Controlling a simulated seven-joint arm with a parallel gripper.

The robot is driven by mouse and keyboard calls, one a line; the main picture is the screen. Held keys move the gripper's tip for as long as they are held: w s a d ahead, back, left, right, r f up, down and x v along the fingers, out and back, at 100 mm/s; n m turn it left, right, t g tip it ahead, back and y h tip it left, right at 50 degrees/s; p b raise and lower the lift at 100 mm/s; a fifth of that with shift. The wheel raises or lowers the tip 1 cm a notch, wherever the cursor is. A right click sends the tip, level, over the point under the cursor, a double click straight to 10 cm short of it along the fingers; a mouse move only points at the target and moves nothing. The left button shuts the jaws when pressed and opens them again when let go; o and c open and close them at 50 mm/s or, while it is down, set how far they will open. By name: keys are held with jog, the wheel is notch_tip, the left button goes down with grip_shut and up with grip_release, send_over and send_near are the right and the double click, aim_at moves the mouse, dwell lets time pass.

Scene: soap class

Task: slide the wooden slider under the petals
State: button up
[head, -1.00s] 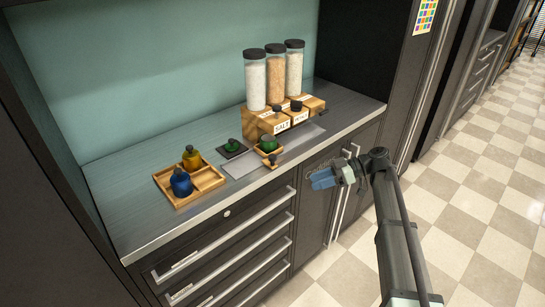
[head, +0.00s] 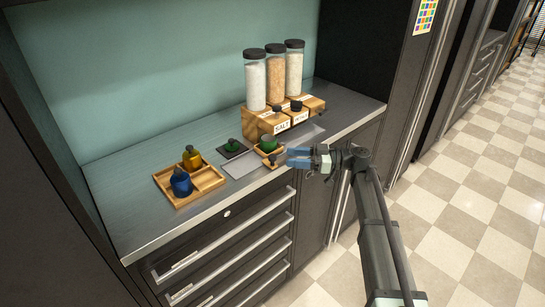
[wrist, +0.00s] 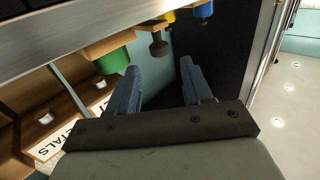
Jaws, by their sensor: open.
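The wooden slider (head: 259,151) sits on the counter in front of the dispenser stand, with a green cup (head: 268,143) in it and a small knob (head: 273,160) at its front. In the wrist view the slider (wrist: 105,46), the green cup (wrist: 113,62) and the dark knob (wrist: 158,46) show near the top, upside down. My gripper (head: 289,158) is open, just right of the knob. In the wrist view its fingers (wrist: 158,72) are apart with nothing between them. A label ending in "TALS" (wrist: 57,140) shows on the wooden stand (wrist: 70,105).
Three filled tubes (head: 275,78) with black lids stand on the wooden stand (head: 256,121) behind. A divided wooden tray (head: 208,179) with an amber bottle (head: 192,158) and a blue bottle (head: 181,184) is at left. A dark square dish (head: 232,150) sits between. The counter front edge is close to my gripper.

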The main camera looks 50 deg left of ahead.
aim_at(273, 155)
jog(key=x, duration=0.7)
jog(key=shift+s+a, duration=0.15)
jog(key=shift+s, duration=0.05)
grip_shut()
jog(key=shift+w, duration=0.1)
dwell(0.3)
